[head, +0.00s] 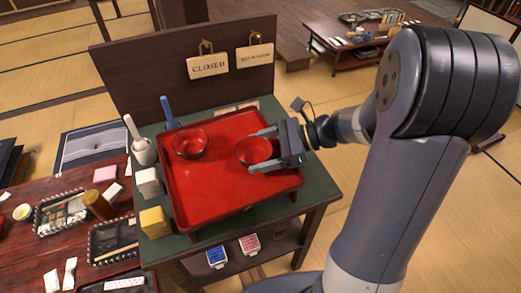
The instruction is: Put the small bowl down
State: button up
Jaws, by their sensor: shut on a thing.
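A small red bowl (255,150) is at the right part of the red tray (220,198) in the head view. My gripper (257,150) comes in from the right with one finger on each side of this bowl and is shut on it. I cannot tell whether the bowl touches the tray or hangs just above it. A second red bowl (190,144) stands upright on the tray's left part, apart from the gripper.
The tray stands on a green-topped stand (319,197) with a dark back panel (135,78) bearing hanging signs. A white block (148,183) and a yellow block (155,221) sit left of the tray. The tray's front middle is clear. A low table (20,255) with lunch boxes is at left.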

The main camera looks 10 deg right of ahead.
jog(key=shift+f, duration=0.1)
jog(key=shift+f, duration=0.15)
jog(key=o, duration=1)
jog(key=shift+r, duration=0.35)
jog(key=p+v, duration=0.1)
jog(key=v, duration=1.1)
jog(key=shift+f, duration=0.15)
